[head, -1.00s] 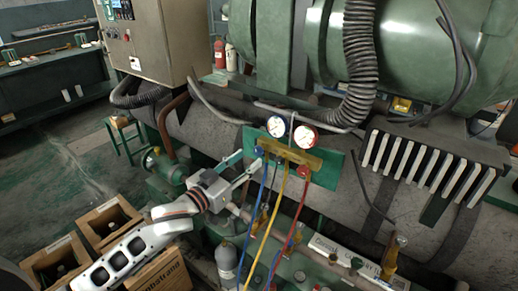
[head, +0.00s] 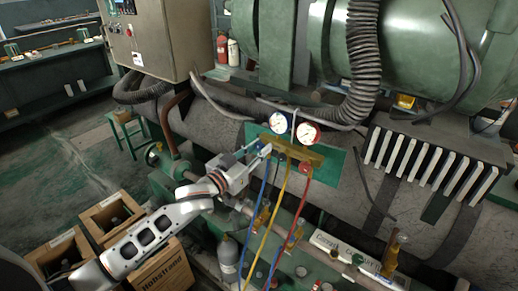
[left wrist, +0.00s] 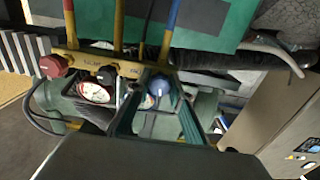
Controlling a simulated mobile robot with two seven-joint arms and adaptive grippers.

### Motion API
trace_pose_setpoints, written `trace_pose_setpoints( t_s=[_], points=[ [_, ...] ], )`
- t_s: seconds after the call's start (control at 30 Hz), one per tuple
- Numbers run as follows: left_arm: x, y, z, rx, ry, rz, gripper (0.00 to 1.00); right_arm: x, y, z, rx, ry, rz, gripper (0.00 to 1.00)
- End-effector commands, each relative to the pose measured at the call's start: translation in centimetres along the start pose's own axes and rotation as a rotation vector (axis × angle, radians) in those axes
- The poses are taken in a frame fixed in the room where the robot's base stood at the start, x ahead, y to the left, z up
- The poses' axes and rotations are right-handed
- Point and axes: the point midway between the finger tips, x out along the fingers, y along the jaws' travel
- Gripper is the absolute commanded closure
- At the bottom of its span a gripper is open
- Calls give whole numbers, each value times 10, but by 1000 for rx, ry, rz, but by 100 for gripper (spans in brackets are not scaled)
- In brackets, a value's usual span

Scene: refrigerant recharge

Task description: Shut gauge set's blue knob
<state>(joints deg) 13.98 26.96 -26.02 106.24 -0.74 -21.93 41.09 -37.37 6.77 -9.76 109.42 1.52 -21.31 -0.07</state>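The gauge set hangs on a green panel (head: 334,164), with a brass manifold (head: 304,155) below two round gauges. The blue knob (left wrist: 158,85) is at the manifold's end on the blue hose side. In the left wrist view it sits between my left gripper's fingers, with small gaps visible beside it. My left gripper (head: 262,150) is open at the manifold's left end in the head view, where its fingers largely hide the blue knob. The red knob (head: 305,168) is at the other end; it also shows in the left wrist view (left wrist: 54,66). My right gripper is not in view.
Blue (head: 257,212), yellow (head: 277,215) and red hoses (head: 298,217) hang below the manifold. A corrugated black hose (head: 364,60) and a green tank (head: 420,50) are above. Wooden crates (head: 165,268) stand at the lower left.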

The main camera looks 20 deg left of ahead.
Motion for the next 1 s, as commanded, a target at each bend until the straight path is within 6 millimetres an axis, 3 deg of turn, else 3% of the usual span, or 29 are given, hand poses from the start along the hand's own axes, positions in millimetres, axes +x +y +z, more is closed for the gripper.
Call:
trace_pose_setpoints(
  t_s=[0.43,1.0],
  points=[
    [0,0,0,113,1,0,100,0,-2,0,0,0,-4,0],
    [0,0,-1,625,1,0,100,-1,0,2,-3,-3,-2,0]
  ],
)
